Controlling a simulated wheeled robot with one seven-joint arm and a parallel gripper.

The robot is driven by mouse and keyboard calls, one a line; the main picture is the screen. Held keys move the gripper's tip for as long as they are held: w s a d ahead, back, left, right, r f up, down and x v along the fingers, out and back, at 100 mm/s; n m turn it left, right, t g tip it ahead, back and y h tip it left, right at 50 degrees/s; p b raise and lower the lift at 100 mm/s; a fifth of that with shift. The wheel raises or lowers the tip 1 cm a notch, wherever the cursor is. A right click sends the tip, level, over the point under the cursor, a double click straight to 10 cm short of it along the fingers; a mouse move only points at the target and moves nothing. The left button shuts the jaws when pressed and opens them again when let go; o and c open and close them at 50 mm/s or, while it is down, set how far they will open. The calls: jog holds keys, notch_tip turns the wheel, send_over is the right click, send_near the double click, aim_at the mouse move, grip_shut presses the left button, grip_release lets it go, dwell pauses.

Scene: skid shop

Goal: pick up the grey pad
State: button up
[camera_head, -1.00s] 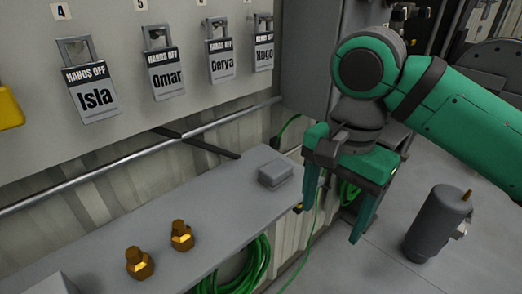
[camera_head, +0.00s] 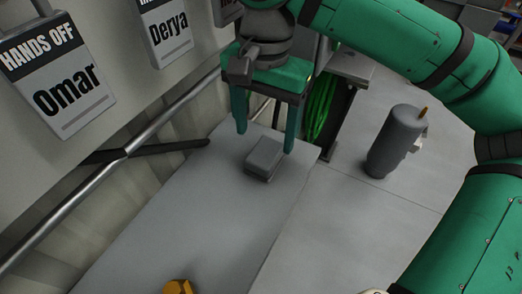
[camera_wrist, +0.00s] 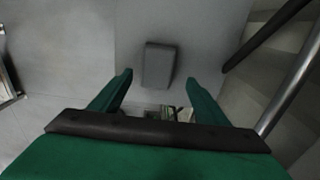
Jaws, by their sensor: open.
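The grey pad (camera_head: 264,158) is a small rectangular block lying on the grey shelf (camera_head: 190,215), near its far end. My gripper (camera_head: 265,142) points down above the pad with its two green fingers spread apart and nothing held between them. In the head view the fingertips appear to either side of the pad's far part. In the wrist view the pad (camera_wrist: 159,65) lies on the bare shelf just beyond the fingertips of my gripper (camera_wrist: 160,80), roughly centred between them. The exact height above the pad is hard to tell.
A metal rail (camera_head: 110,170) runs along the wall beside the shelf, with a dark bracket (camera_head: 150,150). A brass fitting (camera_head: 177,287) stands on the near shelf. A grey cylinder (camera_head: 396,141) stands to the right. Padlocks with name tags (camera_head: 58,78) hang on the wall panel.

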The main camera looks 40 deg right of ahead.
aim_at(266, 151)
jog(key=f, duration=0.5)
jog(key=shift+s+a+f, duration=0.15)
jog(key=shift+s+f, duration=0.2)
jog(key=c, duration=1.2)
jog(key=shift+c, duration=0.2)
jog(key=shift+r, duration=0.5)
notch_tip(266, 151, up, 3)
jog(key=shift+s+f, duration=0.1)
jog(key=shift+f, duration=0.1)
jog(key=s+r, duration=0.9)
jog(key=s, duration=0.5)
jog(key=shift+r, duration=0.25)
